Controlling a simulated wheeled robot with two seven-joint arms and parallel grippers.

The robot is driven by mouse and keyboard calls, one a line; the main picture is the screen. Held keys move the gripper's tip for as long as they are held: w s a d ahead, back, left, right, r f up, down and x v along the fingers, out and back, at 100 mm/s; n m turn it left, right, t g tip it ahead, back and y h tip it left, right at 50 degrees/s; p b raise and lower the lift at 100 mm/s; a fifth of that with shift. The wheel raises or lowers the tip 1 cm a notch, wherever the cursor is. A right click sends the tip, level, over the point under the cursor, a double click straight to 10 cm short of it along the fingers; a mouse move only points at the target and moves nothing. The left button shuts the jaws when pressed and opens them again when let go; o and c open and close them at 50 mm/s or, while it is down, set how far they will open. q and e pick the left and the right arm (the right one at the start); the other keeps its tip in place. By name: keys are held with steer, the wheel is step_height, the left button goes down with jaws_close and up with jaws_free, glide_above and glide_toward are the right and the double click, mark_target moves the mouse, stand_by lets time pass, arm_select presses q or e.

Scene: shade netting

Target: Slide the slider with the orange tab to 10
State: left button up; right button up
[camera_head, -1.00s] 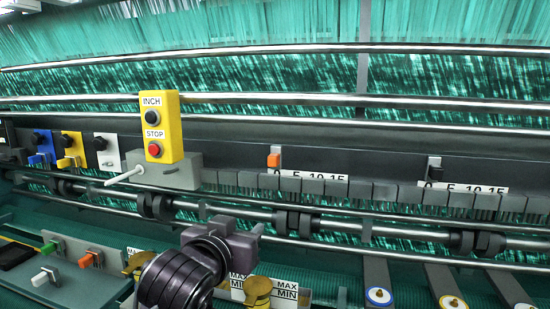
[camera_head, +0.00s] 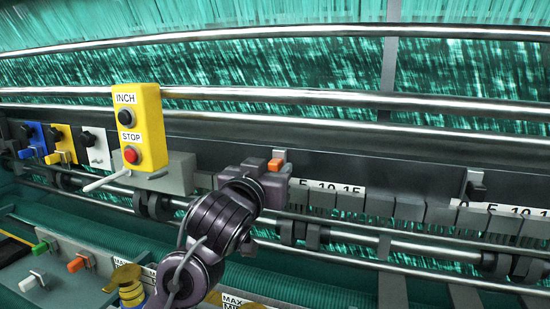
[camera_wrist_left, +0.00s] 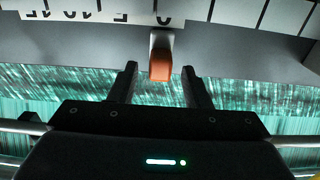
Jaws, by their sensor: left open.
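The orange tab (camera_head: 276,165) sits on its slider at the left end of a white scale (camera_head: 330,187) marked 5, 10, 15. In the left wrist view, which is upside down, the orange tab (camera_wrist_left: 160,65) stands by the 0 mark on a pale stem. My left gripper (camera_wrist_left: 160,80) is open there, with one finger on each side of the tab. Gaps show between the tab and both fingers. In the head view my left wrist hides the 0 mark and the fingers. My right gripper is not in view.
A second slider (camera_head: 474,185) with a dark tab and its own scale is at the right. A yellow INCH/STOP box (camera_head: 140,125) stands to the left on a grey block. Grey blocks line the rail below the scales. Long metal bars run across above.

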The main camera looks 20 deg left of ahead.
mark_target(273, 169)
arm_select(q)
steer(key=shift+w, duration=1.25)
steer(key=shift+w+f+p, duration=0.15)
steer(key=shift+w+p, duration=0.15)
steer(key=shift+s, duration=0.15)
steer(key=shift+c, duration=1.3)
jaws_close()
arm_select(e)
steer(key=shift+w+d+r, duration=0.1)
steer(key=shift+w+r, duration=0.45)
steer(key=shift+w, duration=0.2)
